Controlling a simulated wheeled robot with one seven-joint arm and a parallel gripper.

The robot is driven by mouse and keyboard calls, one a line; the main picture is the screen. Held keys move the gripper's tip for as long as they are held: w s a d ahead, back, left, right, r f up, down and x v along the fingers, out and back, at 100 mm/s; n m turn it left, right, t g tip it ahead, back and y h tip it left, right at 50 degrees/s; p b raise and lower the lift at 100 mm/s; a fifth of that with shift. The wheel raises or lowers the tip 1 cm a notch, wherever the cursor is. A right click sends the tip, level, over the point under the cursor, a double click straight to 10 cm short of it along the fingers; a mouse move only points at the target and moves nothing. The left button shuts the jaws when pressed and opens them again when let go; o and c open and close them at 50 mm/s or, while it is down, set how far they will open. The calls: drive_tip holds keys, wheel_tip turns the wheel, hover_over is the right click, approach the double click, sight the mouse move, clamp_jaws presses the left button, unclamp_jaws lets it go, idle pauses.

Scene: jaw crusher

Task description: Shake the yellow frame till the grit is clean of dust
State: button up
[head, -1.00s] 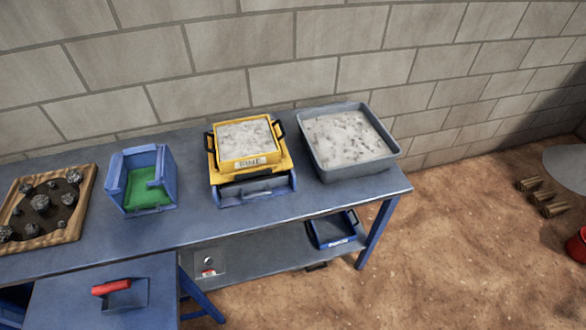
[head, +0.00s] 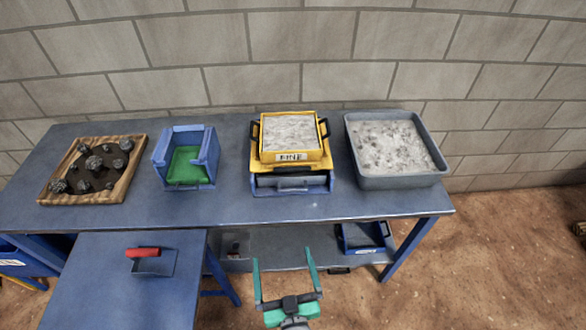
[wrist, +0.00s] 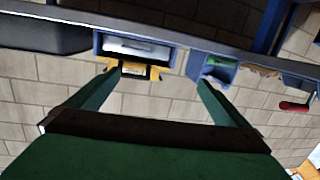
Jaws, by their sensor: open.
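The yellow frame (head: 291,152) sits on a blue stand (head: 291,184) on the blue bench. It has black handles at its left and right and a label on its front. Pale grey grit (head: 290,132) fills it; I cannot tell how dusty the grit is. My gripper (head: 284,267) is open and empty, in front of the bench and below the frame in the head view. In the wrist view the picture is upside down; the yellow frame (wrist: 141,71) shows between the open fingers (wrist: 158,85), some way beyond them.
A grey tub (head: 404,178) of pale grit stands right of the frame. A blue bin with a green floor (head: 186,166) and a wooden tray (head: 118,188) of dark rocks stand left. A red-handled scoop (head: 150,259) lies on a lower table. A blue tray (head: 363,238) is on the lower shelf.

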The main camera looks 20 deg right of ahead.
sight(292, 168)
drive_tip(key=w+d+r+h, duration=0.1)
drive_tip(key=w+d+r, duration=0.1)
drive_tip(key=w, duration=0.6)
drive_tip(key=w+d+r+m, duration=0.1)
drive_tip(key=w+d+r, duration=0.2)
drive_tip(key=w+d, duration=0.2)
drive_tip(key=w+d+r+m+h, duration=0.1)
drive_tip(key=w+d, duration=0.3)
drive_tip(key=w, duration=0.7)
drive_tip(key=shift+w+d+r+t+h, duration=0.15)
drive_tip(key=shift+r+t+h, duration=0.15)
drive_tip(key=shift+r, duration=0.4)
